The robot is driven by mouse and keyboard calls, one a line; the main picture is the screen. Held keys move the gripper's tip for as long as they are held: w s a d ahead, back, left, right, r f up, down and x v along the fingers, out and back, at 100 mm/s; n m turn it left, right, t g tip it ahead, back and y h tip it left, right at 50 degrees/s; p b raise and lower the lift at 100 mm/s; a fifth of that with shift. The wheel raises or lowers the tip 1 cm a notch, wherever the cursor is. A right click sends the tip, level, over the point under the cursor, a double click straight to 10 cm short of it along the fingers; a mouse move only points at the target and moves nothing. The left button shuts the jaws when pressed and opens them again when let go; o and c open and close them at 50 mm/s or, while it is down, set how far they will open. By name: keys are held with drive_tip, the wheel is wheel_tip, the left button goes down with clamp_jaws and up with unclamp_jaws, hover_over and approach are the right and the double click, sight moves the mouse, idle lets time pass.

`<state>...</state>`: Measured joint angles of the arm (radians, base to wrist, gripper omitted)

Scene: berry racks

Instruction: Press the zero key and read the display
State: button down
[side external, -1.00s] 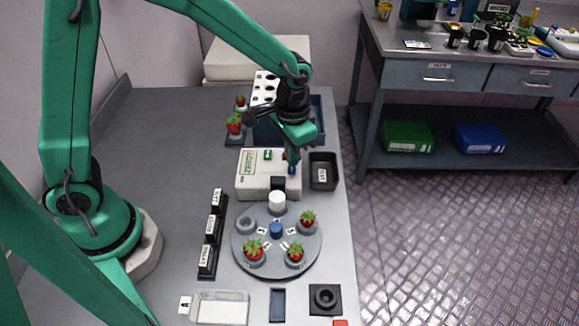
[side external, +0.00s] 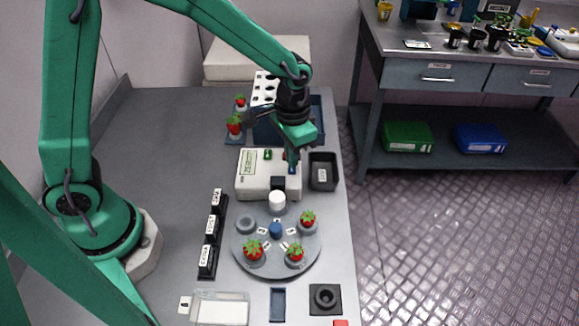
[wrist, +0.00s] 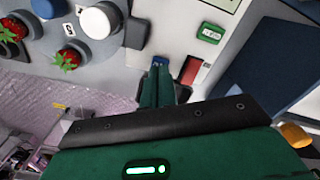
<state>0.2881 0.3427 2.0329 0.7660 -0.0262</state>
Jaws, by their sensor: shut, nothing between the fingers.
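The white instrument box (side external: 257,193) stands on the bench, with a pale green display (side external: 248,162) at its left end. The display's characters are too small to read. Its top has a green key (side external: 268,154), which also shows in the wrist view (wrist: 210,33), a red key (wrist: 190,70) and a blue key (wrist: 160,61). I cannot tell which key is marked zero. My gripper (side external: 292,165) is shut and empty, pointing down over the box's right end. In the wrist view its fingertips (wrist: 161,72) are at the blue key; contact cannot be made out.
A grey turntable (side external: 240,257) with several strawberries and a white cylinder (side external: 277,200) stands in front of the box. A black tray (side external: 323,182) is close on its right. A blue bin and a white rack are behind it. Black labelled blocks (side external: 211,229) stand to the left.

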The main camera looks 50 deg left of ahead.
drive_tip(key=shift+f, duration=0.9)
idle(0.3)
drive_tip(key=shift+r, duration=0.1)
wheel_tip(320, 180, up, 8)
idle(1.3)
idle(0.3)
drive_tip(key=s+a+r+n+t, duration=0.1)
drive_tip(key=s+a+r+t, duration=0.1)
drive_tip(key=s+a+r, duration=0.3)
drive_tip(key=s+a+r+n+t, duration=0.2)
drive_tip(key=s+a+r, duration=0.4)
drive_tip(key=s, duration=0.4)
drive_tip(key=shift+s+a+t, duration=0.15)
drive_tip(key=shift+s+t, duration=0.25)
drive_tip(key=shift+t, duration=0.4)
